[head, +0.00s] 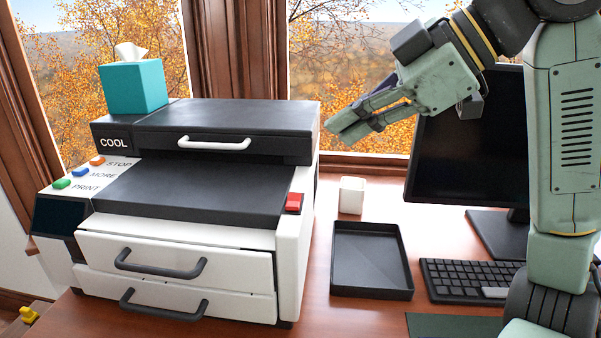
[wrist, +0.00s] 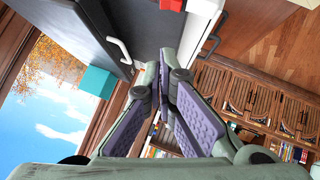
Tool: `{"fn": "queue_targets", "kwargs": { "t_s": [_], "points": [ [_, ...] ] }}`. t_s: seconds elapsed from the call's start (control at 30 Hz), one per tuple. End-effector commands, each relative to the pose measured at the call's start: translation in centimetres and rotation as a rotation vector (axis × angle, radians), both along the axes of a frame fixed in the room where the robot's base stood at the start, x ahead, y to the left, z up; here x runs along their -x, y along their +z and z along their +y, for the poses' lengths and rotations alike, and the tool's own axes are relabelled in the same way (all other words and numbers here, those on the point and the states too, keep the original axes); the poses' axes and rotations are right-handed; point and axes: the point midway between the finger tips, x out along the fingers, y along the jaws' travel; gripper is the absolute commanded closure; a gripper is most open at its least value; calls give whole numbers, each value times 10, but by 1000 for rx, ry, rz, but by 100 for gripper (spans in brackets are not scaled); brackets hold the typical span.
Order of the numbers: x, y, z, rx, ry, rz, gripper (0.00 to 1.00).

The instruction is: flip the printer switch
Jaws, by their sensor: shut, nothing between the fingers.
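The black and white printer (head: 206,190) stands on the wooden desk in the head view. Its red switch (head: 294,202) sits on the white right-hand part of the front, and it also shows at the top of the wrist view (wrist: 171,4). My gripper (head: 335,128) is in the air to the right of the printer's top, higher than the switch and apart from it. Its fingers are shut with nothing between them. In the wrist view my gripper's fingers (wrist: 172,90) point up toward the printer. The switch's exact tilt is too small to tell.
A teal tissue box (head: 134,88) stands on the printer. A white cup (head: 352,195), a black tray (head: 371,260), a keyboard (head: 470,281) and a monitor (head: 465,150) stand to its right. Drawer handles (head: 160,267) stick out in front. The air between gripper and switch looks clear.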

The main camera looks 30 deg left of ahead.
Motion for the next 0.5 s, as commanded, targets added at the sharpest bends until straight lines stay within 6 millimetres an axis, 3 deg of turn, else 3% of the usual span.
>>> {"fn": "queue_targets", "kwargs": {
  "t_s": [0.27,0.5],
  "points": [
    [1,-6,7,1,0,0,100],
    [5,-36,40,2,3,2,100]
  ]
}}
